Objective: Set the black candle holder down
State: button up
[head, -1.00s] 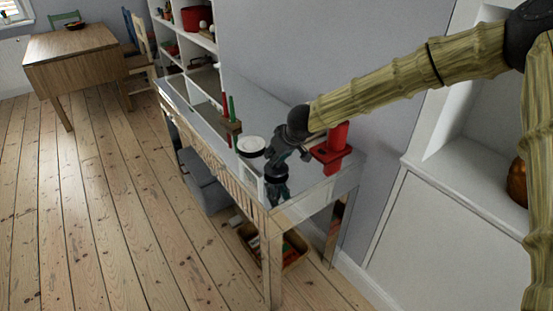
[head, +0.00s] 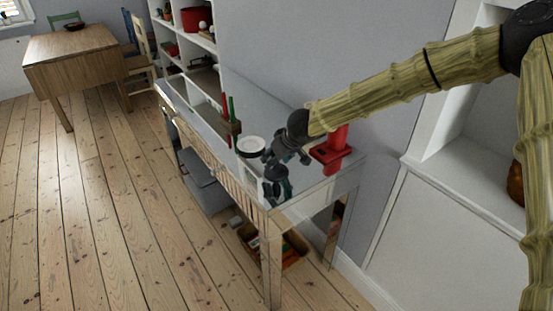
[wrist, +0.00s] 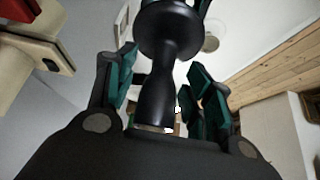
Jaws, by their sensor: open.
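The black candle holder (wrist: 168,70) stands between the two spread fingers of my gripper (wrist: 162,88) in the wrist view, with gaps visible on both sides of its stem. In the head view the small dark holder (head: 275,173) is at the front end of the glossy white side table (head: 316,192), just below my gripper (head: 285,157). My gripper is open around it. The fingers partly hide the holder in the head view, and dark reflections in the tabletop make its base hard to make out.
A red candle holder (head: 332,152) stands close to the right of my gripper. A white round dish (head: 250,146) is close to the left, with red and green candles (head: 228,108) farther back. A wall runs behind the table. Open floorboards (head: 110,210) lie to the left.

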jog(key=p+v, duration=0.1)
jog(key=v, duration=1.1)
jog(key=shift+p, duration=0.4)
